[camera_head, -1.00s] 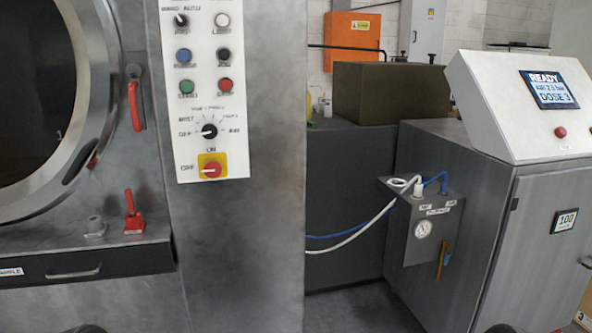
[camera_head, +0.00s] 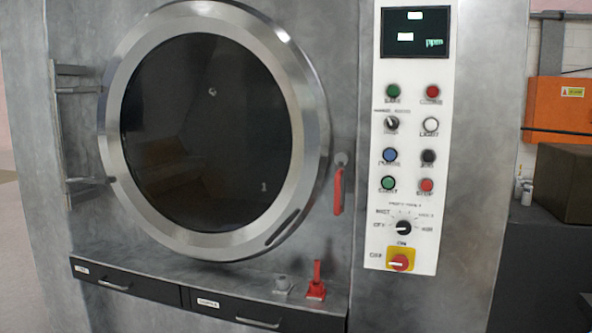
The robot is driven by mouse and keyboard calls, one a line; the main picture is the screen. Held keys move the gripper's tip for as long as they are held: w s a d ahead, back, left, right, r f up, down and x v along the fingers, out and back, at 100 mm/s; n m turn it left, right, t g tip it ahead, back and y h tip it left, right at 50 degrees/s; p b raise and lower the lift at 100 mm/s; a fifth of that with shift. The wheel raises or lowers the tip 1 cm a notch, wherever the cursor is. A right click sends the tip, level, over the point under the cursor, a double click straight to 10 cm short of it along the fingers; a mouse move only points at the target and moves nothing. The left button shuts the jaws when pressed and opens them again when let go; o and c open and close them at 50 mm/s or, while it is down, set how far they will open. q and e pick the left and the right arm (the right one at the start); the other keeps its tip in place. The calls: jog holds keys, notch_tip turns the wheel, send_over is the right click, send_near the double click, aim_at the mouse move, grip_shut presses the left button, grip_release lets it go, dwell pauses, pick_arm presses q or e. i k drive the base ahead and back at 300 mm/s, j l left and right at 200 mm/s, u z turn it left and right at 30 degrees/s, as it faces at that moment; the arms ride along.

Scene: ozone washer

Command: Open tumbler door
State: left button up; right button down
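The tumbler door (camera_head: 313,125) is a round metal ring with dark glass, left of centre, and looks closed against the grey machine front. Its hinges (camera_head: 84,182) are on the left side. A slot-shaped grip (camera_head: 283,228) is on the ring's lower right. A red latch handle (camera_head: 338,192) hangs down from a pivot just right of the ring. A smaller red lever (camera_head: 316,283) stands on the ledge below. Neither of my grippers shows in this view.
A white control panel (camera_head: 412,160) with buttons, knobs and a screen is right of the door. Drawers (camera_head: 238,312) lie under the ledge (camera_head: 215,285). An orange cabinet (camera_head: 560,105) and a brown box (camera_head: 572,183) stand at the far right. Open floor shows at the far left.

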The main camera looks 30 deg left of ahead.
aim_at(301, 86)
jog(key=u, duration=1.75)
jog(key=i+j, duration=0.15)
jog(key=i, duration=0.15)
jog(key=i+j, duration=0.15)
jog(key=i, duration=0.15)
jog(key=i+j+z, duration=0.1)
jog(key=z, duration=1.8)
jog(key=i+j, duration=0.05)
